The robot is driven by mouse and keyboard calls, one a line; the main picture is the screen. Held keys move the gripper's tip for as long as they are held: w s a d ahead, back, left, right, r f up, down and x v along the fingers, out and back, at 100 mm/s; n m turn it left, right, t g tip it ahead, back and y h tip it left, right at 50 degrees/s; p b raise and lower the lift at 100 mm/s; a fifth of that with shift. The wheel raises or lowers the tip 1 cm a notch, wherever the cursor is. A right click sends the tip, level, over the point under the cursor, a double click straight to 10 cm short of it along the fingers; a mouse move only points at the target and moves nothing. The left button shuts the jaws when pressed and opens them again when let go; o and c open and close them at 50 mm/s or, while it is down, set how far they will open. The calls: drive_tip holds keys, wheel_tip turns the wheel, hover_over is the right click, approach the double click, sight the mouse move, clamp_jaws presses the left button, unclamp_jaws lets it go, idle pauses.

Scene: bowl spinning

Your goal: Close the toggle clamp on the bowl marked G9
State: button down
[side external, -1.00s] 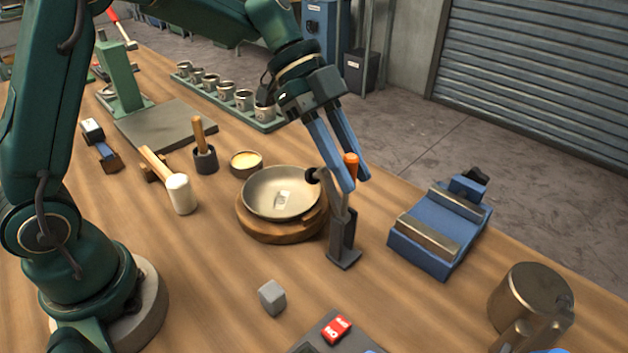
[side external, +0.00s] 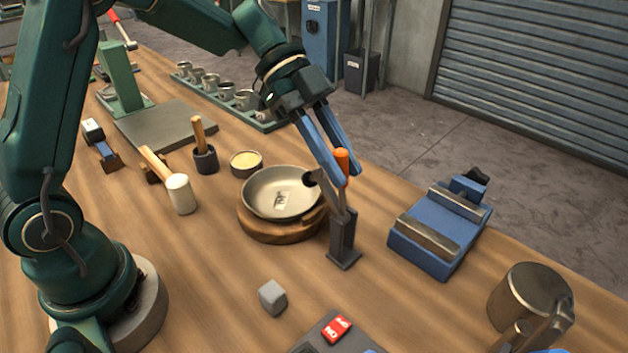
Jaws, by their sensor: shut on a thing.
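A shallow metal bowl (side external: 262,187) sits on a round wooden block (side external: 262,229). A small pale label (side external: 279,200) lies inside it, its marking too small to read surely. The toggle clamp (side external: 343,242) stands at the bowl's right side on a dark upright base. Its black pad (side external: 311,177) is at the bowl's right rim; I cannot tell if it touches. Its orange-gripped handle (side external: 342,160) stands nearly upright, leaning slightly left. My gripper (side external: 345,175) reaches down from the upper left, its blue fingers shut on the handle, partly hiding it.
A blue vise (side external: 439,240) stands right of the clamp. A grey cube (side external: 272,297) and a red switch (side external: 337,328) are in front. A metal cylinder (side external: 530,290) is front right.

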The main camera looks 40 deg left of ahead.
sight(313, 175)
drive_tip(key=shift+a+f+h, duration=0.15)
drive_tip(key=shift+a+h, duration=0.25)
drive_tip(key=shift+a, duration=0.2)
drive_tip(key=shift+a+f+h, duration=0.25)
drive_tip(key=shift+a+h, duration=0.25)
drive_tip(key=shift+a, duration=0.15)
drive_tip(key=shift+a+f+h, duration=0.3)
drive_tip(key=shift+a+h, duration=0.1)
drive_tip(key=shift+a, duration=0.3)
drive_tip(key=shift+a+f+h, duration=0.35)
drive_tip(key=shift+a+h, duration=0.1)
drive_tip(key=shift+h, duration=0.05)
